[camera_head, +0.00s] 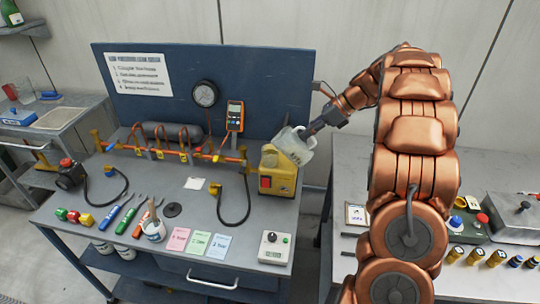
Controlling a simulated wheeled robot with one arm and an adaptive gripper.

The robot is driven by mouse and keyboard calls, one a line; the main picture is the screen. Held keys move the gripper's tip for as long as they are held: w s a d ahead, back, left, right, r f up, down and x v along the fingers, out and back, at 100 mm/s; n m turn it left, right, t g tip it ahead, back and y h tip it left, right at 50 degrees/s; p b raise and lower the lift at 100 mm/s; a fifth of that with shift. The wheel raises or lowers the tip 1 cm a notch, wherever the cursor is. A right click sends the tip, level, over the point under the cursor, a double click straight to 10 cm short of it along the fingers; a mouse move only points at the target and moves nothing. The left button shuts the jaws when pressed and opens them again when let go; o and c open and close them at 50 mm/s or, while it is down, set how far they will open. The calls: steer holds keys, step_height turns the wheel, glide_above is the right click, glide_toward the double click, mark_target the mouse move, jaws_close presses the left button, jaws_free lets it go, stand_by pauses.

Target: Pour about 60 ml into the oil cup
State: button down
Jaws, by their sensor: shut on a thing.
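My gripper (314,128) is shut on a pale translucent jug (294,144) at the right end of the blue-backed bench. The jug appears tilted to the left, over the top of a yellow pump-like unit (278,180) with a red switch. I cannot tell whether it touches the unit or whether liquid is flowing. The liquid level in the jug is too small to read. No cup is clearly marked as the oil cup; the top of the yellow unit is partly hidden by the jug.
A copper pipe rig (175,152) with a grey cylinder spans the bench. A black hose (236,215) lies left of the yellow unit. A white pot with sticks (153,231), coloured cards (199,243) and a small scale-like device (275,247) stand in front. A cluttered side table (350,265) is at right.

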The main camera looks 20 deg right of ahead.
mark_target(305, 149)
steer(key=shift+s+d+f+t+y+b, duration=0.3)
steer(key=shift+f+t+y+b, duration=0.15)
steer(key=shift+b, duration=0.2)
steer(key=shift+d+f, duration=0.1)
steer(key=shift+f, duration=0.05)
steer(key=shift+s+d+f+t+y+b, duration=0.15)
steer(key=shift+s+f+t+y+b, duration=0.1)
steer(key=shift+f+y+b, duration=0.15)
steer(key=shift+s+d+f+n+t+y+b, duration=0.15)
steer(key=shift+s+d+f+t+y+b, duration=0.3)
steer(key=shift+s+d+t+y+b, duration=0.2)
steer(key=shift+s+d+f+n+t+y+b, duration=0.15)
steer(key=shift+s+d+f+t+y+b, duration=0.35)
steer(key=shift+s+d+y, duration=0.2)
steer(key=f+y, duration=0.1)
steer(key=s+d+f+t+y+b, duration=0.1)
steer(key=d+f+t+b, duration=0.1)
steer(key=shift+s+n+y, duration=0.3)
steer(key=shift+s+y, duration=0.1)
steer(key=shift+s, duration=0.1)
